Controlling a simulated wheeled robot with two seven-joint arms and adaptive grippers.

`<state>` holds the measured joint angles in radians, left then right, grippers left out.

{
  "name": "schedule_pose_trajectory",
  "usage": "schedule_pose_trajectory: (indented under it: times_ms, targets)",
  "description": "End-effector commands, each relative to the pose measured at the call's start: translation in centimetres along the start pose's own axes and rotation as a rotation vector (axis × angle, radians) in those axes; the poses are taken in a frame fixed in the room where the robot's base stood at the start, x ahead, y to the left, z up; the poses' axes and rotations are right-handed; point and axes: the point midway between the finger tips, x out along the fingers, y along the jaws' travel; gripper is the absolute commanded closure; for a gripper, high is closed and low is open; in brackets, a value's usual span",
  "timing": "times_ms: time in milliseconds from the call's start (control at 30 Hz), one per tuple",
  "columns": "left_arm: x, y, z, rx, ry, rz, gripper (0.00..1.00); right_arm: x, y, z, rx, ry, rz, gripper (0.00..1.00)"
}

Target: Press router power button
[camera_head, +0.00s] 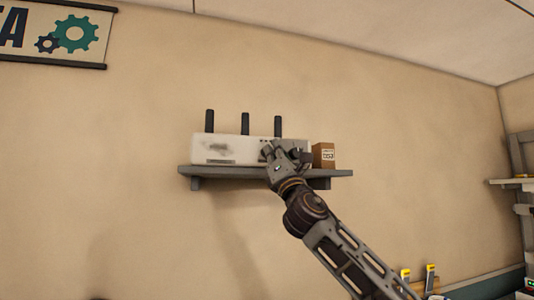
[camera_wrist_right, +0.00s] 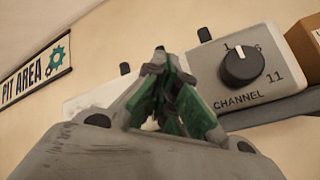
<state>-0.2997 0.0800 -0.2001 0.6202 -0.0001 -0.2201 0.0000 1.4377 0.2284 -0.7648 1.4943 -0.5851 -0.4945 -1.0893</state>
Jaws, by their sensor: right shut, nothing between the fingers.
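The router (camera_head: 228,149) is a white box with three black antennas. It stands on a grey wall shelf (camera_head: 215,172). My right gripper (camera_head: 268,150) is in front of the router's right half and covers part of its front. In the right wrist view the gripper (camera_wrist_right: 160,60) is shut and empty, its fingertips before the router's face. Whether the tips touch it I cannot tell. A black channel knob (camera_wrist_right: 242,66) with numbers around it shows on the router to the right of the fingers. I cannot make out the power button. My left gripper is not in view.
A small brown box (camera_head: 323,155) stands on the shelf just right of the router. A banner (camera_head: 55,35) hangs at upper left. Shelving (camera_head: 520,185) stands at the far right. The wall left of the shelf is clear.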

Motion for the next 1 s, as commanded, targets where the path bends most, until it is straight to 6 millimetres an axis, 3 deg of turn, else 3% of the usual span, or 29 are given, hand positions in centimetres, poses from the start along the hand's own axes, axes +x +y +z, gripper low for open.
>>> schedule_pose_trajectory:
  times_ms: [1000]
  targets:
    - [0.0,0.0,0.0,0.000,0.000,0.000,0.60,-1.8,1.2,1.3,0.000,-0.001,0.000,1.00]
